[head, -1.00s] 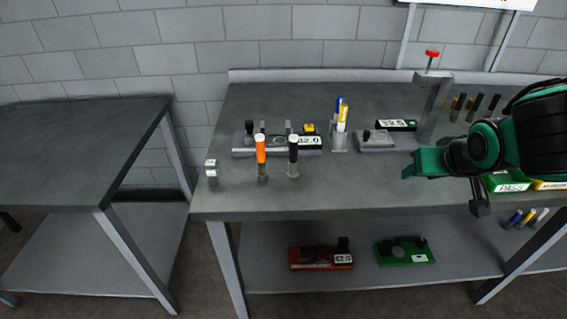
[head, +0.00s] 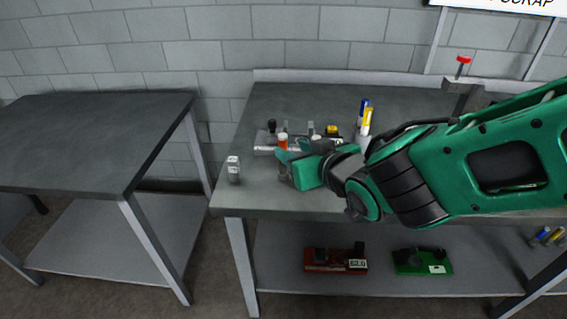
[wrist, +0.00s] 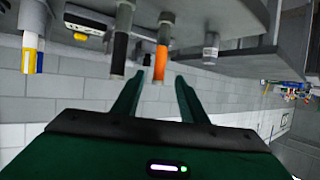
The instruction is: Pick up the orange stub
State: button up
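The orange stub (head: 283,140) stands upright near the left front part of the bench, its lower part hidden by my gripper (head: 286,162). In the wrist view the orange stub (wrist: 161,62) shows between the two fingertips of my gripper (wrist: 158,80). The fingers are spread apart, with a gap on each side of the stub, so the gripper is open and holds nothing. I cannot tell whether the stub is fully between the fingers in depth.
A black stub (wrist: 120,48) stands close beside the orange one. A small grey-white block piece (head: 233,168) stands at the bench's left front corner. Blue and yellow markers (head: 366,122) stand behind my arm. A crimper fixture (head: 266,146) lies behind the stub.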

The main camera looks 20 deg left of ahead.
aim_at(285, 146)
jog(key=shift+x, duration=3.85)
jog(key=shift+d+f, duration=0.1)
grip_shut()
